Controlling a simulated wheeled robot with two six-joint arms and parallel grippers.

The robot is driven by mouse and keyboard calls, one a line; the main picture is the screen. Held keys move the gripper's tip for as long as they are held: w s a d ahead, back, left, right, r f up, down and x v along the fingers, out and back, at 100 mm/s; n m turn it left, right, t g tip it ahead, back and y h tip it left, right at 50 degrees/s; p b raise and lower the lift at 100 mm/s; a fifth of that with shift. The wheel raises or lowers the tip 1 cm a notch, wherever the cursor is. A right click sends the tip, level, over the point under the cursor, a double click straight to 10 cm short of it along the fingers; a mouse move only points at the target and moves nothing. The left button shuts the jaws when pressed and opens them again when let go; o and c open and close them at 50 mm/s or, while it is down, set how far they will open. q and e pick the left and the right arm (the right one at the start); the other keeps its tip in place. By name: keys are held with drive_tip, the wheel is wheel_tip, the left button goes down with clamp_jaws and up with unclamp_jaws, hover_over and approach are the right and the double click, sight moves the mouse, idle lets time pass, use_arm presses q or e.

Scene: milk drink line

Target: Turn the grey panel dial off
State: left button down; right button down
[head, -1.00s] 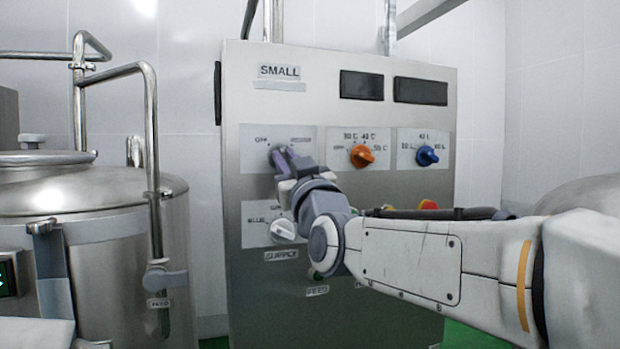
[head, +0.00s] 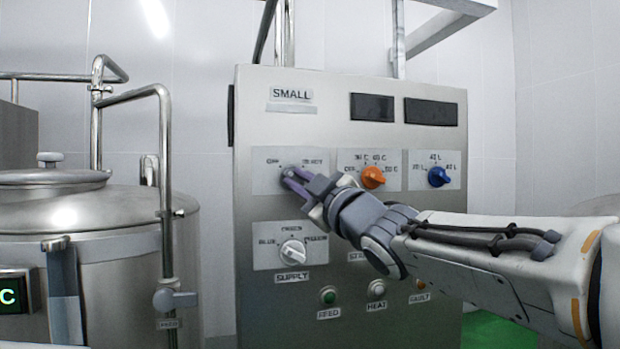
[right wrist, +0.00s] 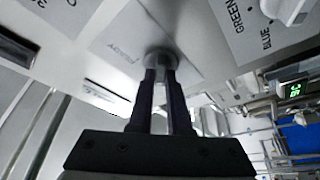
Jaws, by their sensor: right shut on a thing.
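The grey dial (head: 290,170) is at the upper left of the steel control panel (head: 350,232), on a plate with OFF at its left and another label at its right. My right gripper (head: 291,180) is shut on the dial, its fingers coming from the lower right and hiding most of the knob. In the right wrist view the dial (right wrist: 160,57) sits between the two dark fingertips (right wrist: 160,74). Which way its pointer is turned cannot be told. My left gripper is not in view.
An orange dial (head: 373,177) and a blue dial (head: 438,177) are to the right. A white supply dial (head: 293,251) and several buttons are below. A steel tank (head: 120,255) with a pipe (head: 167,200) stands left of the panel.

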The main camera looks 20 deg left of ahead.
idle(0.4)
drive_tip(key=c, duration=0.9)
unclamp_jaws()
drive_tip(key=shift+o, duration=0.2)
drive_tip(key=b+v, duration=0.3)
drive_tip(key=v, duration=0.7)
drive_tip(key=shift+s+d, duration=0.15)
